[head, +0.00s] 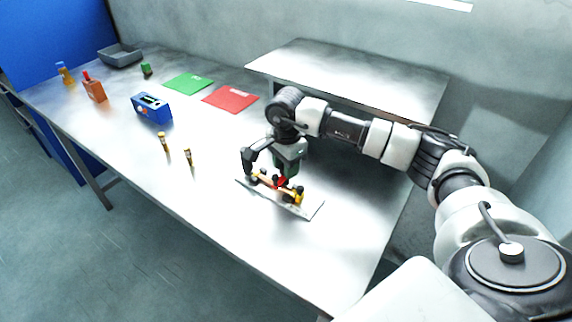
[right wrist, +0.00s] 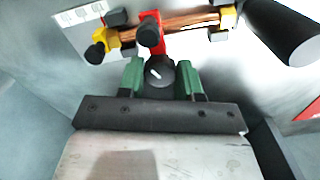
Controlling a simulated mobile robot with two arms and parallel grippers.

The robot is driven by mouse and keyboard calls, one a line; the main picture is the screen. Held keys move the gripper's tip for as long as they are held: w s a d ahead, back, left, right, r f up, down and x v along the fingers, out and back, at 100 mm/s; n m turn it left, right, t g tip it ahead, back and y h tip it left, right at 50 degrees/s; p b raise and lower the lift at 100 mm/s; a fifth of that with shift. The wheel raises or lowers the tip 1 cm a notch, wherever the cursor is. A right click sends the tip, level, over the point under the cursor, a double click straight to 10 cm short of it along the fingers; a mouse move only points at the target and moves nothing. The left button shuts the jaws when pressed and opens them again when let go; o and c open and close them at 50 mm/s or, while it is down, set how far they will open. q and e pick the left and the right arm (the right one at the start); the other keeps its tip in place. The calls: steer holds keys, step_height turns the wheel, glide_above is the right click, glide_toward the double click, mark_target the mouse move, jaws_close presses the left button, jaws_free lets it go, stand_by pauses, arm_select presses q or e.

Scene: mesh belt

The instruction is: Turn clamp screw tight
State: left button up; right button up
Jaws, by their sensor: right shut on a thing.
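The clamp fixture, a light metal plate (head: 308,206) with a red clamp (head: 281,183), stands on the near right part of the table. In the right wrist view, the red clamp (right wrist: 157,45) straddles a brown strip (right wrist: 190,28) with yellow and black holders at its ends. The clamp screw has a dark round knob with a white mark (right wrist: 158,73). My right gripper (head: 283,176) reaches down over the fixture. Its green fingers (right wrist: 160,80) are shut on the knob, one on each side. The fingers partly hide the clamp in the head view. My left gripper is out of view.
Two small brass-coloured pieces (head: 164,142) (head: 188,157) stand left of the fixture. Farther back are a blue box (head: 151,108), red mat (head: 231,99), green mat (head: 189,84), orange bottle (head: 95,88) and grey tray (head: 120,55). The table front is clear.

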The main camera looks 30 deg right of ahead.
steer(key=shift+m, duration=1)
steer(key=shift+m+b, duration=0.45)
steer(key=shift+m, duration=0.75)
steer(key=o, duration=0.9)
step_height(320, 180, up, 11)
steer(key=shift+f+b, duration=0.1)
steer(key=shift+b, duration=0.45)
